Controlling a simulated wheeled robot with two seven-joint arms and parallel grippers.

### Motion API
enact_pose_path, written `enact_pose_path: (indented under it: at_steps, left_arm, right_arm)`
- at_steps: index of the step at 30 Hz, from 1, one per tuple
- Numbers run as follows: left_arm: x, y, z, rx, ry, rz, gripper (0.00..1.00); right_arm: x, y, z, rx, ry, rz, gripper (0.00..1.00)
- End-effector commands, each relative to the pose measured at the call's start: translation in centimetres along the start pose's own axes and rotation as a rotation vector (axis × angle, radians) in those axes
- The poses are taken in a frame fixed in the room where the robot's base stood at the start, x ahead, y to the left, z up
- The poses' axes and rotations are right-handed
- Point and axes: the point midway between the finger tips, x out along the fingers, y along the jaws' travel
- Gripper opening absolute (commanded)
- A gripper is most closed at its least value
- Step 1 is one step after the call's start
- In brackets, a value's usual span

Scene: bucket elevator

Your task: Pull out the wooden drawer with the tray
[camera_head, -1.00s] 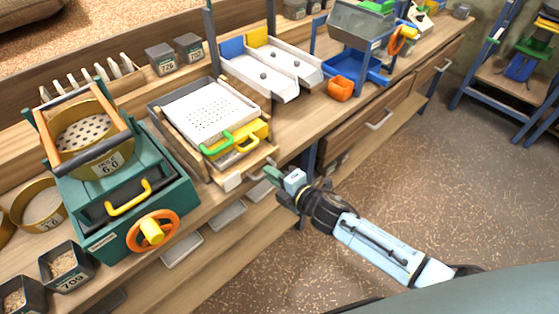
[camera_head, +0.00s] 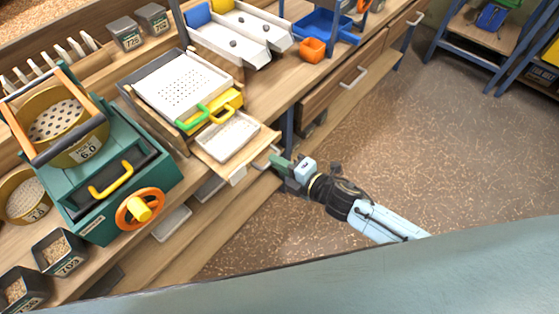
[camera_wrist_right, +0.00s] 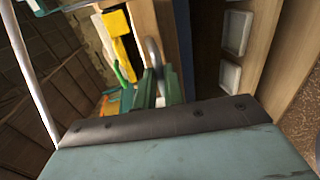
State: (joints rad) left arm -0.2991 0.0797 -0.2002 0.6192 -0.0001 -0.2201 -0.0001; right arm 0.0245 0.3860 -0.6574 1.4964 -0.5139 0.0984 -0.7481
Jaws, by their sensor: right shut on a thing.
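The wooden drawer (camera_head: 255,147) stands partly pulled out below the white perforated sieve unit in the head view. A white tray (camera_head: 232,136) lies in it. The drawer's grey metal handle (camera_head: 268,157) is at its front edge. My right gripper (camera_head: 276,163) is shut on this handle. In the right wrist view the handle (camera_wrist_right: 154,55) shows as a grey curve near the green finger (camera_wrist_right: 165,85); the contact itself is partly hidden. My left gripper is not in view.
A green machine (camera_head: 115,180) with an orange wheel (camera_head: 140,207) stands left of the drawer. Open floor (camera_head: 400,140) lies to the right. Shelf trays (camera_head: 172,223) are below.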

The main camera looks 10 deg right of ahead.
Motion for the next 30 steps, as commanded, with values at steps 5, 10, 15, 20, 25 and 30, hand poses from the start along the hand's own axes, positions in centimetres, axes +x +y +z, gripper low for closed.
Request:
enact_pose_path:
  at_steps: [5, 10, 15, 20, 25, 30]
  left_arm:
    - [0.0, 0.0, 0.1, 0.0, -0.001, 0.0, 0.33]
    - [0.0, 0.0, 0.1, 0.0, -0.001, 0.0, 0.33]
    - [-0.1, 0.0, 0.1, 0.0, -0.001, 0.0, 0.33]
    - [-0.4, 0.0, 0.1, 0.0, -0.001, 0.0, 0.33]
    - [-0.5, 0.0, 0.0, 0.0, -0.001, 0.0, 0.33]
    - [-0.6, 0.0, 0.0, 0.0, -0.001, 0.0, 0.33]
  right_arm:
    - [0.0, 0.0, 0.0, 0.0, 0.0, 0.0, 0.2]
    - [0.0, 0.0, 0.0, 0.0, 0.0, 0.0, 0.2]
    - [-0.9, -0.1, 0.0, 0.0, -0.001, -0.002, 0.2]
    - [-3.8, -0.1, 0.0, 0.0, 0.0, -0.004, 0.2]
    - [-7.7, -0.1, -0.1, 0.001, 0.0, -0.004, 0.2]
    - [-10.8, -0.1, -0.1, 0.001, 0.0, -0.003, 0.2]
